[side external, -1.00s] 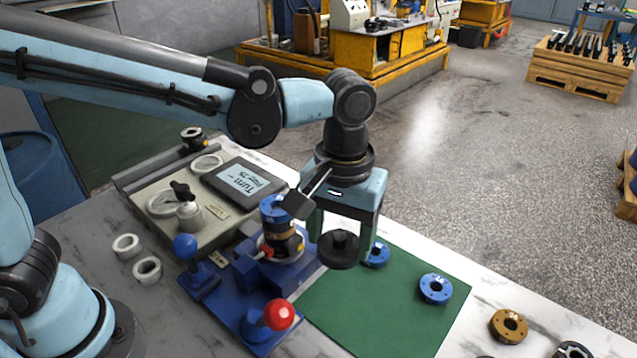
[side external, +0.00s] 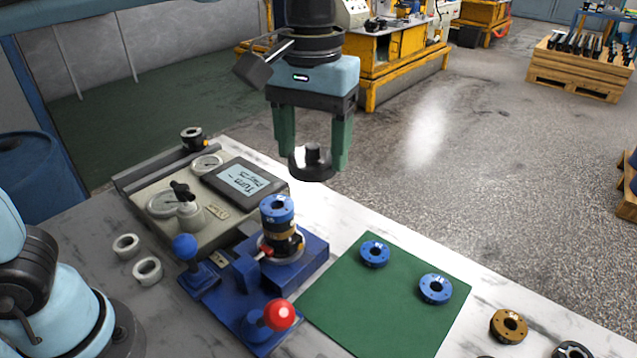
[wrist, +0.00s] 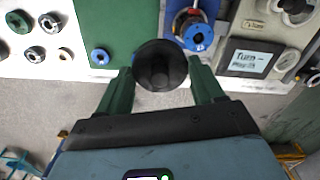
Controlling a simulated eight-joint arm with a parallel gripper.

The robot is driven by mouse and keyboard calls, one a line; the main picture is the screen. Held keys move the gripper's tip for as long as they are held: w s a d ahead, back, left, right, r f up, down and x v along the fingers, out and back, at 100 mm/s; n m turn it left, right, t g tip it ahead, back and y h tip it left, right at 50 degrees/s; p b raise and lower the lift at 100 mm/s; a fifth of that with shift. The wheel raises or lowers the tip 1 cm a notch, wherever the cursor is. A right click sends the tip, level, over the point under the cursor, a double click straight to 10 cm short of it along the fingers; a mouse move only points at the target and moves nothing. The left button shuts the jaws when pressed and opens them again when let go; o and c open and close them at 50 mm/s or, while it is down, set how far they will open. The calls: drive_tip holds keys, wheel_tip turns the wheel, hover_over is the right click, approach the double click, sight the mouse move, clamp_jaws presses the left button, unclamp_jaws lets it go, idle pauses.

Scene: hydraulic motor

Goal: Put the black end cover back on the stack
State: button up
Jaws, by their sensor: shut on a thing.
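My gripper (side external: 313,150) is shut on the black end cover (side external: 312,168), a dark disc with a raised knob, held high in the air. In the wrist view the cover (wrist: 160,65) sits between the green fingers of my gripper (wrist: 160,85). The stack (side external: 278,225) stands upright in the blue fixture (side external: 300,262), with a blue ring on top, brown and black parts below. In the side view the cover is above and apart from the stack. In the wrist view the stack (wrist: 196,35) lies right of the cover.
Two blue rings (side external: 375,253) (side external: 435,288) lie on the green mat (side external: 390,310). A brown ring (side external: 508,326) and dark rings lie on the table to the right. A control box with a screen (side external: 243,182) stands behind the stack. A red-knobbed lever (side external: 280,314) and a blue-knobbed lever (side external: 186,247) rise beside the fixture.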

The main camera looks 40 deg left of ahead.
drive_tip(key=a, duration=0.8)
drive_tip(key=shift+s+d+f, duration=0.1)
drive_tip(key=shift+d+f, duration=0.05)
drive_tip(key=shift+f, duration=1.3)
drive_tip(key=shift+s+d+f, duration=0.1)
drive_tip(key=shift+f, duration=1.35)
drive_tip(key=shift+s+d+f, duration=0.1)
drive_tip(key=shift+d+f, duration=0.05)
drive_tip(key=shift+f, duration=1.3)
drive_tip(key=shift+f, duration=0.75)
drive_tip(key=o, duration=1.4)
drive_tip(key=shift+r, duration=0.15)
drive_tip(key=shift+r, duration=2.3)
